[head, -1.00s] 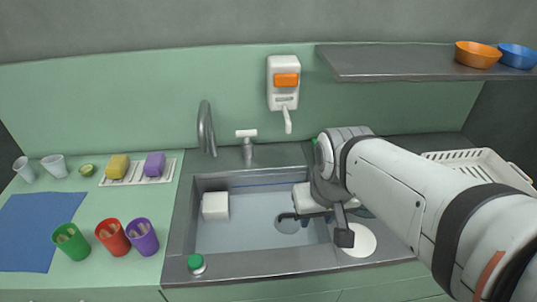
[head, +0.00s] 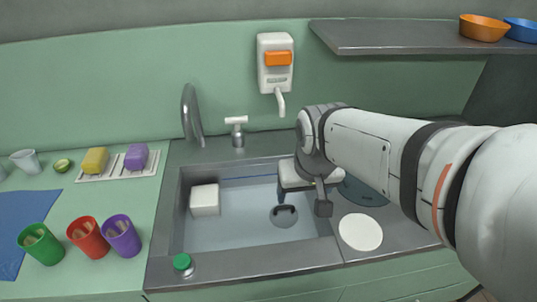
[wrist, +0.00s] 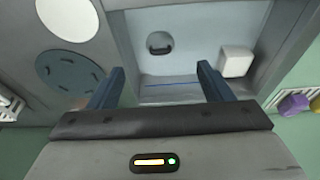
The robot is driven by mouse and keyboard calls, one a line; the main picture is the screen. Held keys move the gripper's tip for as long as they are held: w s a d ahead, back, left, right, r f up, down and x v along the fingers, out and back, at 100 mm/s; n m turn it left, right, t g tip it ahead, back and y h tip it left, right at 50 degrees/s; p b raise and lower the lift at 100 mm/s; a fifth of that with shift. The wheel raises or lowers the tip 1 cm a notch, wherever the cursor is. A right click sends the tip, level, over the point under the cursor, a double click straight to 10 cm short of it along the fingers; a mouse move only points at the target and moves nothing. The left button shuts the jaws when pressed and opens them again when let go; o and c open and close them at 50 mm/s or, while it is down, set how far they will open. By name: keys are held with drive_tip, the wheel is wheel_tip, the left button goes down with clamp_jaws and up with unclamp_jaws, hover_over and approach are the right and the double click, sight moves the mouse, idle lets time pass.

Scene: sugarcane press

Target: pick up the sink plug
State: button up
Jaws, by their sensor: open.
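The sink plug (head: 284,216), a grey disc with a dark looped handle on top, lies on the floor of the sink (head: 235,228), right of its middle. In the wrist view the plug (wrist: 160,43) shows ahead, between and beyond the two blue fingers. My gripper (wrist: 162,72) is open and empty, with a clear gap between the fingers. In the head view my gripper (head: 282,194) is over the right part of the sink, just behind and above the plug. It appears apart from the plug; part of it is hidden by my arm.
A white block (head: 205,200) sits in the sink's left part. The tap (head: 191,118) and a small white-topped dispenser (head: 237,131) stand behind. A white disc (head: 360,232) and a dark slotted disc (wrist: 75,75) lie right of the sink. Cups (head: 87,238) stand left.

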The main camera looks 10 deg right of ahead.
sight(285, 207)
drive_tip(key=o, duration=0.4)
drive_tip(key=shift+t, duration=0.6)
drive_tip(key=w+b+x, duration=0.1)
drive_tip(key=b+x, duration=0.5)
drive_tip(key=x, duration=0.2)
drive_tip(key=w+r+b+x, duration=0.1)
drive_tip(key=w+b+x, duration=0.1)
drive_tip(key=b+x, duration=0.5)
drive_tip(key=w+b+x, duration=0.1)
drive_tip(key=b+x, duration=0.5)
drive_tip(key=x, duration=0.5)
drive_tip(key=shift+w+d+r, duration=0.3)
drive_tip(key=shift+d+r, duration=0.05)
drive_tip(key=shift+r, duration=0.05)
drive_tip(key=shift+c, duration=0.2)
drive_tip(key=shift+w+b+x, duration=0.25)
drive_tip(key=shift+b+x, duration=0.75)
drive_tip(key=shift+x, duration=0.95)
drive_tip(key=shift+w+b+x, duration=0.2)
drive_tip(key=shift+b+x, duration=0.75)
drive_tip(key=shift+x, duration=1)
